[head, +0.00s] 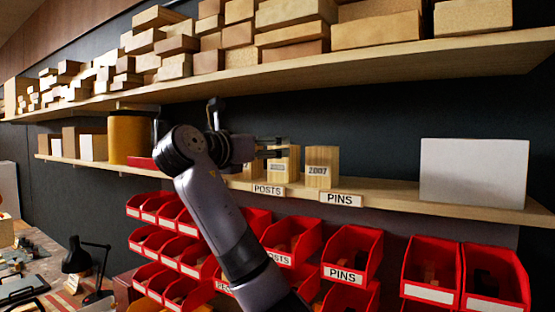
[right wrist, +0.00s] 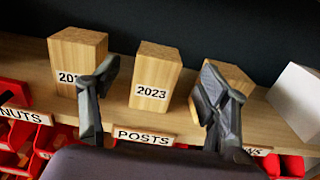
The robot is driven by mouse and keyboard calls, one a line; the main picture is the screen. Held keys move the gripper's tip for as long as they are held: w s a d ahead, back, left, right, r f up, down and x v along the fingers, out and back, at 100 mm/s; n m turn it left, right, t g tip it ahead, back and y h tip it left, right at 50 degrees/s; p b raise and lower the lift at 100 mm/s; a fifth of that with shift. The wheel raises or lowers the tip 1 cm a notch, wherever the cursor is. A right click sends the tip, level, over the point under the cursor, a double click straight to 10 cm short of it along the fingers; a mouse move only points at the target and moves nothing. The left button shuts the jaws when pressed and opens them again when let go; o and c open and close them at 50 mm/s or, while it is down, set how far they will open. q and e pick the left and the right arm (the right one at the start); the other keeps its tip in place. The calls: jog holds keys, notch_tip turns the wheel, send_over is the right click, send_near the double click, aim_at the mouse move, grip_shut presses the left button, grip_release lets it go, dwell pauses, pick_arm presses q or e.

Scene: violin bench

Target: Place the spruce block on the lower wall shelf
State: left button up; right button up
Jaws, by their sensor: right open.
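Several pale wood blocks with year labels stand upright on the lower wall shelf (head: 400,197). The block labelled 2023 (right wrist: 155,88) stands above the POSTS label, and I take it for the spruce block. My right gripper (head: 284,148) is open, its fingers at either side of this block in the right wrist view (right wrist: 160,80); I cannot tell whether they touch it. To its right is the block labelled 2007 (head: 321,170), partly hidden by a finger in the right wrist view. Another labelled block (right wrist: 77,60) stands to the left. My left gripper is out of view.
A blank white box (head: 473,172) stands on the lower shelf at right, with bare shelf between it and the 2007 block. Red bins (head: 352,255) hang below. The upper shelf (head: 400,64), loaded with wood blocks, overhangs. A amber-coloured jar (head: 130,139) stands farther left.

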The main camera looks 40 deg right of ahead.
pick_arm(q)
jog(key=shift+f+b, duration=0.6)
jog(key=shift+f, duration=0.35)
pick_arm(e)
jog(key=v, duration=0.3)
jog(key=shift+s+a, duration=0.15)
jog(key=shift+a, duration=0.1)
